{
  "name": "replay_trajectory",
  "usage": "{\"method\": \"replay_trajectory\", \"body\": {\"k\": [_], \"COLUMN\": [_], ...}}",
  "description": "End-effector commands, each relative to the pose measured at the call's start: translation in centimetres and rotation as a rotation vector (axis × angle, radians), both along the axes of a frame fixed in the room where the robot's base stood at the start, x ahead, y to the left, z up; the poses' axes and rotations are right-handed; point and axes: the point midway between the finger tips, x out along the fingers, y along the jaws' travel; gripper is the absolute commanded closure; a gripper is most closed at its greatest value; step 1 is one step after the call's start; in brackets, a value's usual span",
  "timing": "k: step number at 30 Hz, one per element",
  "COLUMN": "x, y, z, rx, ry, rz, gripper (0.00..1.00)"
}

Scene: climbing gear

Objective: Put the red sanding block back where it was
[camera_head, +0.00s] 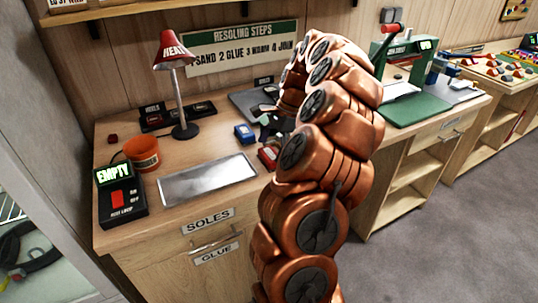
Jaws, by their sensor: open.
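A red block (267,156), which looks like the red sanding block, rests on the wooden workbench beside my copper arm, which partly hides it. My gripper (272,122) is dark and small in the view, just above and behind the red block, near the middle of the bench. It appears apart from the block, is open, and nothing shows between its fingers. A blue block (244,133) sits on the bench just left of my gripper. A dark grey mat (248,103) lies behind, partly hidden by my arm.
A metal plate (190,187) lies at the bench front. An orange tub (142,154) and a black box reading EMPTY (122,200) stand left. A red lamp (174,50) rises behind, beside a black tray (155,122). A green machine (402,60) stands right.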

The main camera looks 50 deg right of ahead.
Motion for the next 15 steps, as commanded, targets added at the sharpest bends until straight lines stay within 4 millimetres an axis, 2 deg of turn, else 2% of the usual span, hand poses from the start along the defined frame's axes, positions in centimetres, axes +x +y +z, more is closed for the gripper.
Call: {"method": "replay_trajectory", "body": {"k": [15], "x": [-0.7], "y": [-2.3], "z": [5.5], "rx": [-0.003], "ry": [0.000], "rz": [-0.002], "gripper": [0.00]}}
